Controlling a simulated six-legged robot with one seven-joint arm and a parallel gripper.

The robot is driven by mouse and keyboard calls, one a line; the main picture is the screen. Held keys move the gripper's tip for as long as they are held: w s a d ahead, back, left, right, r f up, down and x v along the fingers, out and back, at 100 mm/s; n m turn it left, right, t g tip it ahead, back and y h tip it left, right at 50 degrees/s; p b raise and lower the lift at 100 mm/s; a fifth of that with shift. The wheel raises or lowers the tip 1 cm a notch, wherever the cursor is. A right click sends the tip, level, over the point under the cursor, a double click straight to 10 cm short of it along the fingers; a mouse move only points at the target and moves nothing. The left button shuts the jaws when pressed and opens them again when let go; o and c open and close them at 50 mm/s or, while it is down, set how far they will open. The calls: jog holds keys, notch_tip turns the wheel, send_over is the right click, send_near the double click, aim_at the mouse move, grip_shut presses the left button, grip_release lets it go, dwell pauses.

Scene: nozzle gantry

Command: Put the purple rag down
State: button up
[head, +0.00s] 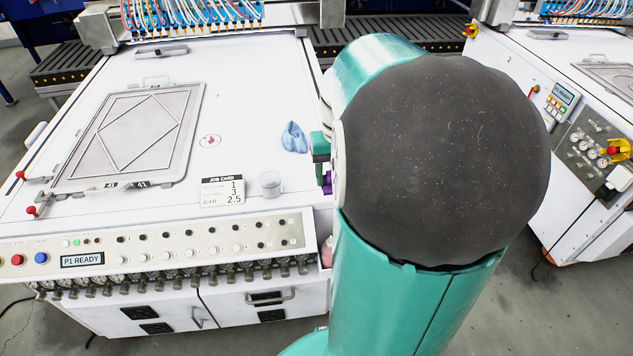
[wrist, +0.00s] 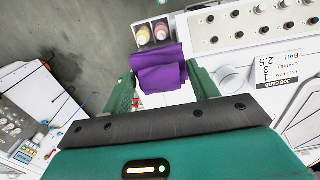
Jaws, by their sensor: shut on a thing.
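The purple rag (wrist: 161,70) hangs folded between the two green fingers of my gripper (wrist: 160,78) in the wrist view. My gripper is shut on it. In the head view only a small purple piece of the rag (head: 327,183) shows at the edge of my arm. My arm hides most of my gripper there. Whether the rag touches anything below it cannot be told. A crumpled blue rag (head: 294,137) lies on the white machine top (head: 240,95), left of my gripper.
A clear cup (head: 270,183) and a job card (head: 222,190) are near the machine top's front edge. A framed screen (head: 137,135) lies at the left. Two bottles, yellow (wrist: 143,35) and pink (wrist: 161,31), stand in a holder at the machine's side. The top around the blue rag is clear.

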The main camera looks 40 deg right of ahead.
jog(key=w+d+f, duration=0.1)
jog(key=w+f, duration=0.2)
jog(key=w, duration=0.1)
jog(key=w+d+f, duration=0.2)
jog(key=w+f, duration=0.1)
jog(key=w, duration=0.1)
jog(key=w+d+f, duration=0.1)
jog(key=w+f, duration=0.2)
jog(key=w, duration=0.1)
jog(key=shift+w+d+f, duration=0.15)
jog(key=shift+d, duration=0.25)
jog(key=f, duration=0.2)
jog(key=shift+w+d+f, duration=0.1)
jog(key=shift+w+f, duration=0.15)
jog(key=shift+f, duration=0.6)
jog(key=shift+f, duration=0.1)
jog(key=o, duration=0.9)
